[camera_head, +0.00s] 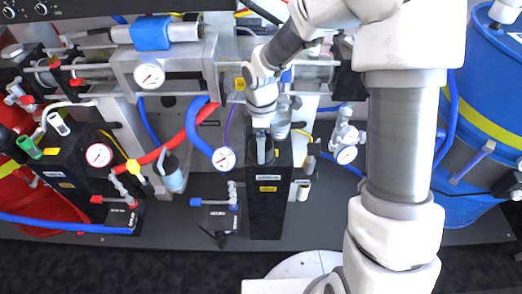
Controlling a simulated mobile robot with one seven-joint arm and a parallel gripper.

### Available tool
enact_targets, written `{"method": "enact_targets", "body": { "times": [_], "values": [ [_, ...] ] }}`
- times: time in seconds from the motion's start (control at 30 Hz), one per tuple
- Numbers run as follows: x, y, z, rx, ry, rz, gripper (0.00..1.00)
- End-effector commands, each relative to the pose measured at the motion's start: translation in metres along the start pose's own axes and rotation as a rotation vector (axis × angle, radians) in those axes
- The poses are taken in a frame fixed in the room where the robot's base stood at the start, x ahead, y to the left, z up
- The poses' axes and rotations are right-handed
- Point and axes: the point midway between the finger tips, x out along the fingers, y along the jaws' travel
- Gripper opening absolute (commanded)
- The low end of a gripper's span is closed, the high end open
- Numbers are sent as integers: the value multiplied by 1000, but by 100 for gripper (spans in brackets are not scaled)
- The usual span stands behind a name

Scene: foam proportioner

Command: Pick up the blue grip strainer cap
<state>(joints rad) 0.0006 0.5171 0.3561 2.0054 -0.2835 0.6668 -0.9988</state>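A silver cylinder with a wide blue band (151,33), which looks like the blue grip strainer cap, lies horizontally at the upper left, on top of the metal pipework block. My arm comes down from the top right, and its end, with my gripper (262,132), is over the top of a tall black box (267,205) in the middle. My gripper is to the right of and below the blue-banded cylinder in the picture, apart from it. The fingers are small and partly merge with grey parts at the box top, so their opening is unclear.
A pressure gauge (149,76) sits on the metal block below the cylinder. Red and blue hoses and several valves crowd the left and middle. A blue drum (490,110) stands at the right. My arm's links hide part of the right side. The dark floor in front is clear.

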Motion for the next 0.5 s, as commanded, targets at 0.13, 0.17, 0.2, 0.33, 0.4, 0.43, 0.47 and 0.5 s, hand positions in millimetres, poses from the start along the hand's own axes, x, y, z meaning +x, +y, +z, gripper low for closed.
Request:
{"method": "enact_targets", "body": {
  "times": [0.13, 0.17, 0.2, 0.33, 0.4, 0.43, 0.47, 0.5],
  "values": [
    [22, 0, -1, -2, 0, -1, 100],
    [22, 0, -1, -1, 1, 0, 100],
    [22, 0, -1, -1, 1, 0, 100],
    [21, 0, -1, -1, 1, 1, 100],
    [21, 0, -1, -1, 1, 1, 91],
    [21, 0, -1, -1, 1, 1, 86],
    [21, 0, -1, -1, 1, 1, 80],
    [21, 0, 0, -1, 1, 1, 73]
  ]
}}
